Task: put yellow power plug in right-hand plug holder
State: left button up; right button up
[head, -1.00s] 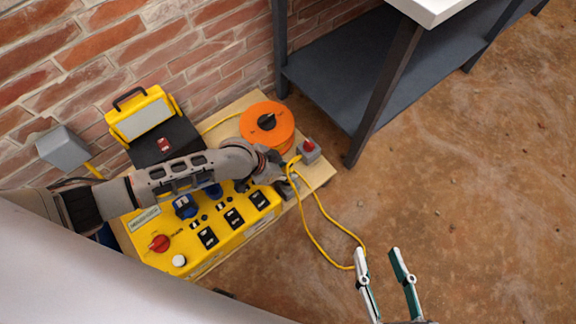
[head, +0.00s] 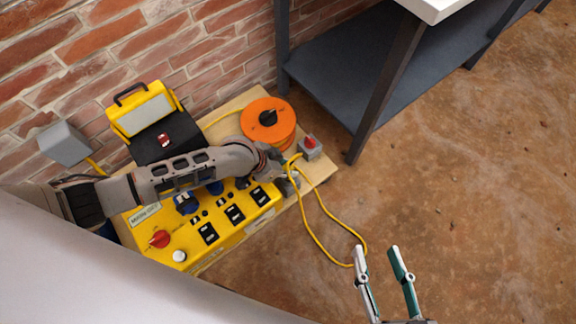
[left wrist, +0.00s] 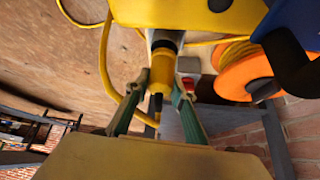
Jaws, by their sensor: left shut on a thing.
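The yellow power plug (left wrist: 161,71) is between the fingers of my left gripper (left wrist: 160,82), which is shut on it. Its dark-banded end points at a grey holder (left wrist: 159,36) on the side of the yellow power box; I cannot tell whether it is inside. In the head view my left gripper (head: 287,169) is at the box's right end, mostly hidden by my wrist. The grey holder (head: 288,187) shows partly beside it. The yellow cable (head: 313,232) loops from there over the floor. My right gripper (head: 378,250) is open and empty above the floor.
The yellow power box (head: 185,240) stands on a wooden board (head: 322,172) with an orange cable reel (head: 267,122) and a grey box with a red button (head: 309,147). A yellow lamp (head: 144,108) is near the brick wall. A dark shelf (head: 345,70) stands behind. The floor at right is clear.

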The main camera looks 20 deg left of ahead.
pick_arm(q)
jog(key=shift+f, duration=0.25)
dwell(0.4)
jog(key=shift+f, duration=0.25)
jog(key=o, duration=1.2)
jog(key=o, duration=0.5)
